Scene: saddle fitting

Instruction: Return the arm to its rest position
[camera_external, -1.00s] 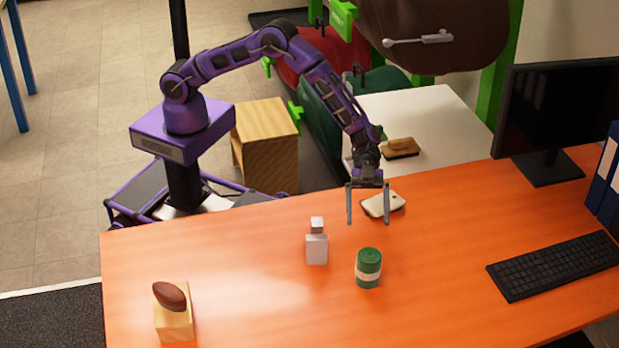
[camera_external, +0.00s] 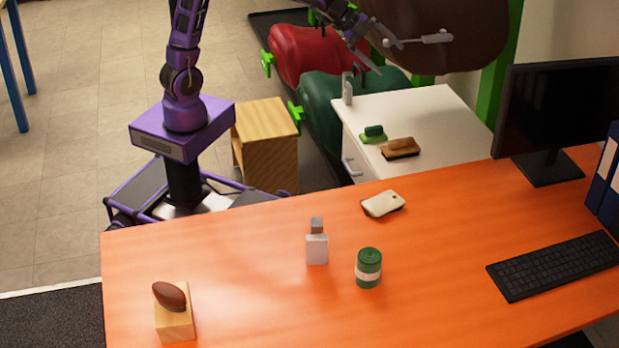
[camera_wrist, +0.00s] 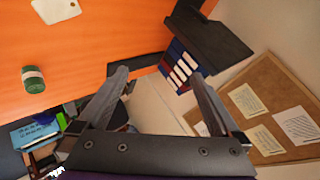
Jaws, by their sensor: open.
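My gripper (camera_external: 374,52) is raised high at the top of the external view, in front of the brown saddle-like form. Its two fingers are spread and nothing is between them. In the wrist view my gripper (camera_wrist: 155,95) is also open and empty, with the orange table (camera_wrist: 100,30) beyond it. My arm rises steeply from its purple base (camera_external: 180,128), and its upper part runs out of the top of the external view.
Red (camera_external: 310,52) and green (camera_external: 335,95) saddle shapes stand behind.

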